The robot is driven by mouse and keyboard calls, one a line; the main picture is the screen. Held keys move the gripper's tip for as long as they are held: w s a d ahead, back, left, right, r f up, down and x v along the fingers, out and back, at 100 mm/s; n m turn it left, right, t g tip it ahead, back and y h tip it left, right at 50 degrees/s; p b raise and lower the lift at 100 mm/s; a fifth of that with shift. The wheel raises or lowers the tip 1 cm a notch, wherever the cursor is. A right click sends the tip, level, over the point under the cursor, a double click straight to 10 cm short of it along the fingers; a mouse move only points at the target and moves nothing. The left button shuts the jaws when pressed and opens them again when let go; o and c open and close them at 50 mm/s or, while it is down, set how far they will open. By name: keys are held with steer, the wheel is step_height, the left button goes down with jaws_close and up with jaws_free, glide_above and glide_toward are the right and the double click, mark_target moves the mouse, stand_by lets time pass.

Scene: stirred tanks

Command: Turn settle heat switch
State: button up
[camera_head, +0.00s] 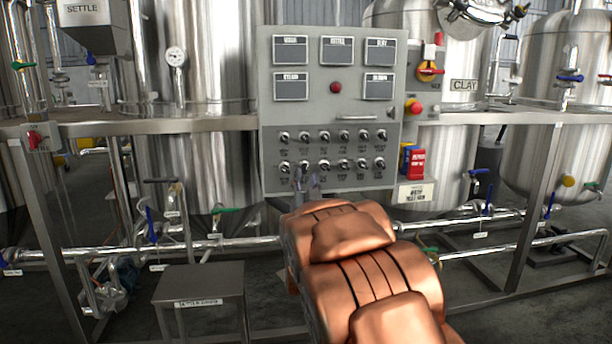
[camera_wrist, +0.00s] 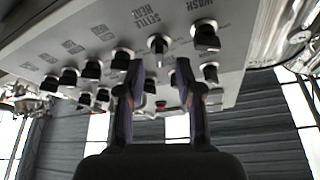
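The settle heat switch is a small black knob with a silver lever (camera_wrist: 158,45), next to the label "SETTLE HEAT" in the wrist view. It is the second from the left in the panel's lower row in the head view, where my gripper partly covers it. My gripper (camera_wrist: 159,68) is open and empty, with its two dark fingers apart and their tips just short of the switch, one to each side. In the head view my gripper (camera_head: 308,181) is small at the panel's lower left; contact cannot be told.
The grey control panel (camera_head: 330,118) carries two rows of similar switches close together. A neighbouring knob (camera_wrist: 206,36) lies right of the fingers and another (camera_wrist: 122,58) left in the wrist view. A red button (camera_head: 336,87) sits higher up. Steel tanks and pipes surround the panel.

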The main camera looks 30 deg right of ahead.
mark_target(306, 171)
steer(key=shift+b+x, duration=0.35)
steer(key=shift+x, duration=1.4)
jaws_close()
